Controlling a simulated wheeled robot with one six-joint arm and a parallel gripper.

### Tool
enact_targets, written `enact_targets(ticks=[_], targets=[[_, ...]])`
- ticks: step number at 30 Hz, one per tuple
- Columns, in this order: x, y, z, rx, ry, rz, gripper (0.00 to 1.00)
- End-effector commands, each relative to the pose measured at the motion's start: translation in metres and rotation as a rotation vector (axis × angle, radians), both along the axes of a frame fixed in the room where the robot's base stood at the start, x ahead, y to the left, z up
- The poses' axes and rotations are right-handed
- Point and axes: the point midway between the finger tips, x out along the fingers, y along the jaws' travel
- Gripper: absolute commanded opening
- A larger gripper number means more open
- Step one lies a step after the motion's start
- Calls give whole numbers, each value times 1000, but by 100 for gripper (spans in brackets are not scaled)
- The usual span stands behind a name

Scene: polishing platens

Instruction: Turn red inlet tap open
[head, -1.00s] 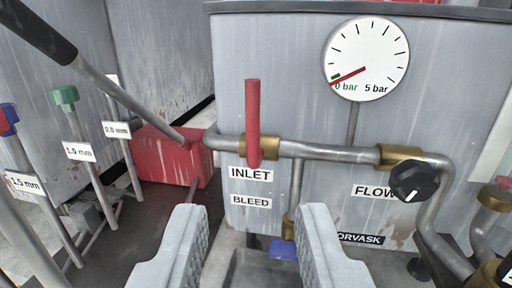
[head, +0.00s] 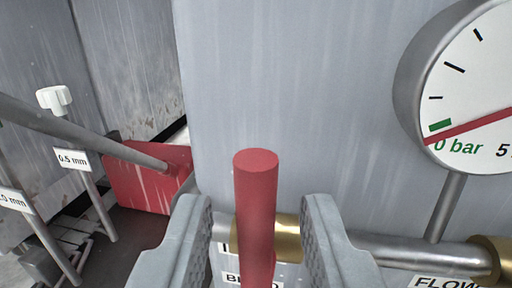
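The red inlet tap lever (head: 256,215) stands up in the lower middle of the view, its round end towards me. It is across the grey pipe (head: 395,250) at a brass valve body (head: 287,238). My gripper (head: 258,215) is open, with one grey finger on each side of the lever. Gaps show between the lever and both fingers. The INLET and BLEED labels below are mostly hidden by the lever and left finger. The pressure gauge (head: 490,85) at the right has its red needle close to the green 0 bar mark.
A red box (head: 150,180) with a grey rod reaching to it stands at the left. Rods labelled 0.5 mm (head: 73,160) stand further left. A brass fitting (head: 490,258) is at the lower right. The grey panel (head: 300,90) behind the lever is bare.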

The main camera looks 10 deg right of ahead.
Motion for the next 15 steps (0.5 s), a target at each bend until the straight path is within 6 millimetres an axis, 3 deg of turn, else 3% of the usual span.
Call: enact_targets(ticks=[6,15], targets=[[19,-2,0,0,-1,0,31],[23,-3,0,0,1,0,31]])
